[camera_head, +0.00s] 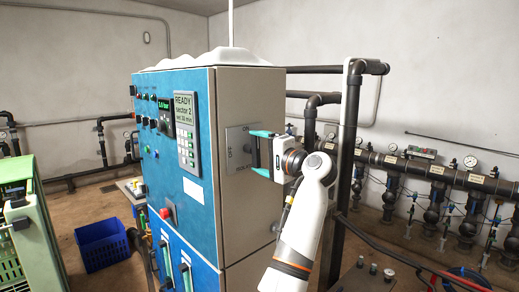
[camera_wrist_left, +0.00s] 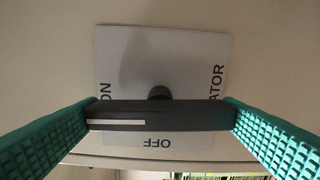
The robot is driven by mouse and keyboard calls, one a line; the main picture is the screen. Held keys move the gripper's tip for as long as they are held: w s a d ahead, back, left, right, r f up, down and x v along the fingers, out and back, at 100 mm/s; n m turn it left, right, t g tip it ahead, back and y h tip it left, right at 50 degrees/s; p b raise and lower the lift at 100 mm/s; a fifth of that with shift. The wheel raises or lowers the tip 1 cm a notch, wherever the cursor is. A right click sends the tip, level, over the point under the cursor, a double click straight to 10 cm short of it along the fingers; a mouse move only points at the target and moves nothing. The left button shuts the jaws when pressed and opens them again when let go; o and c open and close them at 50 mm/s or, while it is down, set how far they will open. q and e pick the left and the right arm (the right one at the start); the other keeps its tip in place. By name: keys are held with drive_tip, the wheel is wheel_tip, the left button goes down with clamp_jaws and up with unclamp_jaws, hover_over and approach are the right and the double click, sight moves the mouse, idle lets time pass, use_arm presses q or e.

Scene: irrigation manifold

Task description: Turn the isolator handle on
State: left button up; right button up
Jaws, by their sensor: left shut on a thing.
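The isolator handle (camera_wrist_left: 158,116) is a dark bar on a round hub, with a white line toward its left end in the left wrist view. That end lies on the side of the ON label; OFF is below the bar, upside down. The light label plate (camera_wrist_left: 185,55) is behind it, and also shows on the cabinet's side in the head view (camera_head: 236,134). My left gripper (camera_head: 261,153) has its teal fingers shut on the two ends of the bar, also seen in the left wrist view (camera_wrist_left: 160,117). My right gripper is not in view.
The blue and grey cabinet (camera_head: 245,96) carries a READY display (camera_head: 184,106) and a red switch (camera_head: 166,213) on its front. Dark pipes (camera_head: 346,150) stand close to the right of my arm. A blue crate (camera_head: 102,245) and green machine (camera_head: 25,235) are at left.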

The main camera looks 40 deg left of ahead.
use_arm(q)
drive_tip(key=shift+r+m, duration=0.1)
drive_tip(key=shift+m, duration=0.4)
drive_tip(key=o, duration=0.8)
drive_tip(key=shift+d, duration=0.1)
drive_tip(key=shift+d+f, duration=0.25)
drive_tip(key=shift+d, duration=0.05)
drive_tip(key=d+b, duration=0.6)
drive_tip(key=d, duration=0.5)
drive_tip(key=shift+s+r, duration=0.2)
drive_tip(key=shift+s, duration=0.25)
